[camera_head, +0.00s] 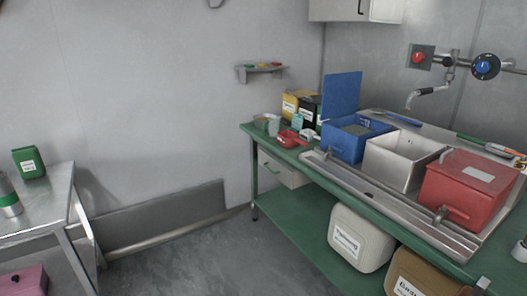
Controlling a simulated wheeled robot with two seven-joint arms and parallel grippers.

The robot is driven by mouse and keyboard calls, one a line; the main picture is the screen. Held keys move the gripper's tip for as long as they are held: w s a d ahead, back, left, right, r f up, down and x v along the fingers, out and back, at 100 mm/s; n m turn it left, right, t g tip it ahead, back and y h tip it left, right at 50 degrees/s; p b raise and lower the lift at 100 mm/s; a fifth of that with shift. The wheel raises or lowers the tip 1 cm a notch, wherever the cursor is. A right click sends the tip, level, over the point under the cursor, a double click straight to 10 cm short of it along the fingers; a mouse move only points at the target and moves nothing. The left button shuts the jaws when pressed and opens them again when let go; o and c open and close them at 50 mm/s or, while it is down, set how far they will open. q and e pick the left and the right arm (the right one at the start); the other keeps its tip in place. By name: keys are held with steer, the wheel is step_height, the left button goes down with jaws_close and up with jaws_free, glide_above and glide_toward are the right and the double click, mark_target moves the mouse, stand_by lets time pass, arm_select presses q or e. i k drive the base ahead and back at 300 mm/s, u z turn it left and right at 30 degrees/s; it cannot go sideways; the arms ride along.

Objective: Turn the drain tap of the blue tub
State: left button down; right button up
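The blue tub (342,144) stands on the metal drainboard of the green counter, right of the middle. Its blue lid (341,94) stands upright at its back, and the tub is open with greyish contents inside. The blue tub's drain tap is too small to make out clearly at its lower front. Neither of my grippers shows in the head view.
A white open tub (392,162) and a lidded red tub (468,192) with a metal front tap (441,213) stand to the right. A wall faucet (428,93) hangs behind. Small items crowd the counter's left end. Labelled containers stand below. The floor (205,262) ahead is clear.

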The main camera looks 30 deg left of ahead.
mark_target(338, 150)
steer(key=u, duration=1)
steer(key=i, duration=1.75)
steer(key=z, duration=0.55)
steer(key=i, duration=0.35)
steer(key=z, duration=0.15)
steer(key=k, duration=0.45)
steer(key=u, duration=1.05)
steer(key=i, duration=0.75)
steer(key=z, duration=0.5)
